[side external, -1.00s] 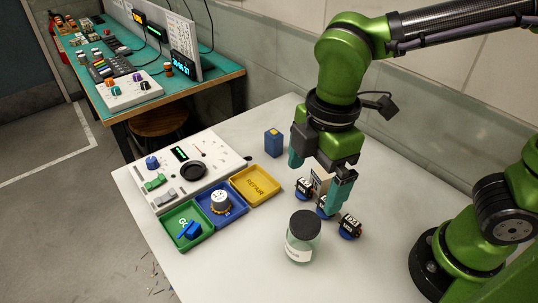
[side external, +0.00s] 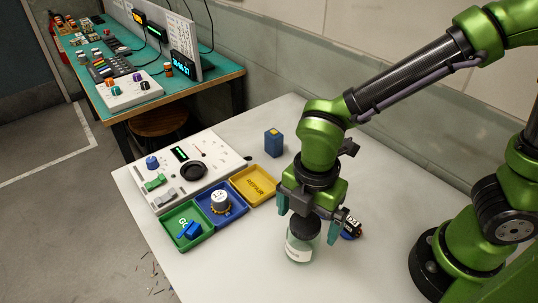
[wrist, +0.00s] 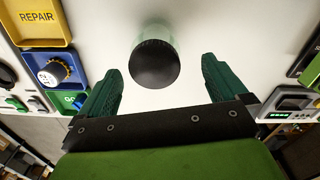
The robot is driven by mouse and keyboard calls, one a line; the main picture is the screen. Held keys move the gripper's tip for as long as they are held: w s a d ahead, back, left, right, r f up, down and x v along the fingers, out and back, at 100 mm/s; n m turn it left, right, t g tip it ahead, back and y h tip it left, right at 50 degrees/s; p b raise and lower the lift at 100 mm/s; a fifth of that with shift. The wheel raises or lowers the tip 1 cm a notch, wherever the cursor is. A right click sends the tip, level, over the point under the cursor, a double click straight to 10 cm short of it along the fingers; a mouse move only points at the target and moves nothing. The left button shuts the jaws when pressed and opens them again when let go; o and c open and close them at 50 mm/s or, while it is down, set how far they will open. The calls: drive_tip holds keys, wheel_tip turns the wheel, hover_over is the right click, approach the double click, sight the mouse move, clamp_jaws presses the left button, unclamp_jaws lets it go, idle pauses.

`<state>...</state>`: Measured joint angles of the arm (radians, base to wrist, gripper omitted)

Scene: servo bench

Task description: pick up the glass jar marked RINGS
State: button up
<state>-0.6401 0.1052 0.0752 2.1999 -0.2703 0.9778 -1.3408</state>
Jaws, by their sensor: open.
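The glass jar (side external: 300,250) stands upright on the white bench, with a dark lid and a white label whose lettering is too small to read. In the wrist view its dark round lid (wrist: 156,64) lies ahead between my two fingertips. My gripper (side external: 308,222) is open and empty, pointing down over the jar. In the side view its teal fingers appear on either side of the lid. In the wrist view my gripper (wrist: 160,68) shows both green fingers apart, with visible gaps to the lid. I cannot tell the exact fingertip height against the lid.
A small dark servo (side external: 351,226) with a blue base stands just right of the jar. Green (side external: 187,240), blue (side external: 238,211) and yellow (side external: 262,184) trays and a white control panel (side external: 218,160) lie left. A blue block (side external: 273,145) stands behind. The bench's front is clear.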

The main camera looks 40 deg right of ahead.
drive_tip(key=shift+w+d+f, duration=0.1)
drive_tip(key=shift+w+f, duration=0.05)
drive_tip(key=shift+f, duration=1.25)
drive_tip(key=shift+w+f, duration=0.15)
drive_tip(key=shift+f, duration=1.2)
drive_tip(key=shift+c, duration=0.4)
drive_tip(key=c, duration=1.1)
